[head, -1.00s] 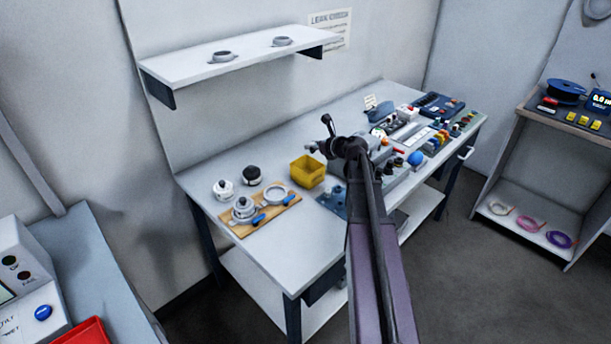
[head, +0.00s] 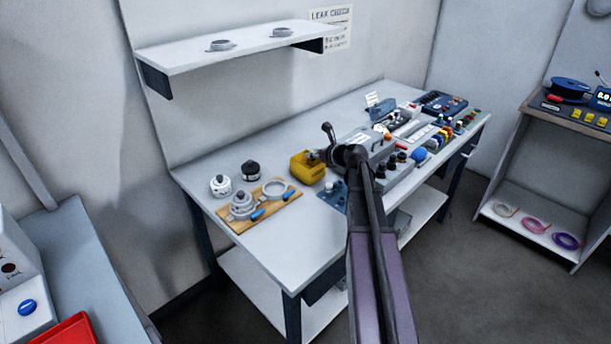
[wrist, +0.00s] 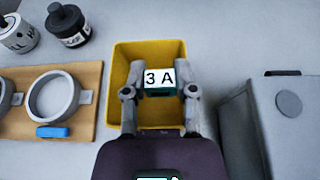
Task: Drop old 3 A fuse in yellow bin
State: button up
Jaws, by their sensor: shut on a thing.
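The yellow bin (head: 306,168) stands on the workbench beside the wooden board. In the wrist view the bin (wrist: 128,65) lies under my gripper (wrist: 160,85), with its open inside showing. My gripper is shut on the fuse (wrist: 160,88), a small dark green piece with a white label reading "3 A". The fuse shows over the middle of the bin's opening; how high it is cannot be told. In the head view my gripper (head: 314,156) is at the bin, and the fuse cannot be made out there.
A wooden board (head: 232,220) with ring-shaped metal parts and blue-handled pieces lies left of the bin. A white bottle (wrist: 20,38) and a dark bottle (wrist: 68,24) stand behind it. A grey box (wrist: 240,125) stands close to the bin's right.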

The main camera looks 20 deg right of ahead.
jog(key=shift+f, duration=0.2)
jog(key=o, duration=0.8)
jog(key=shift+w, duration=0.15)
jog(key=shift+r, duration=0.1)
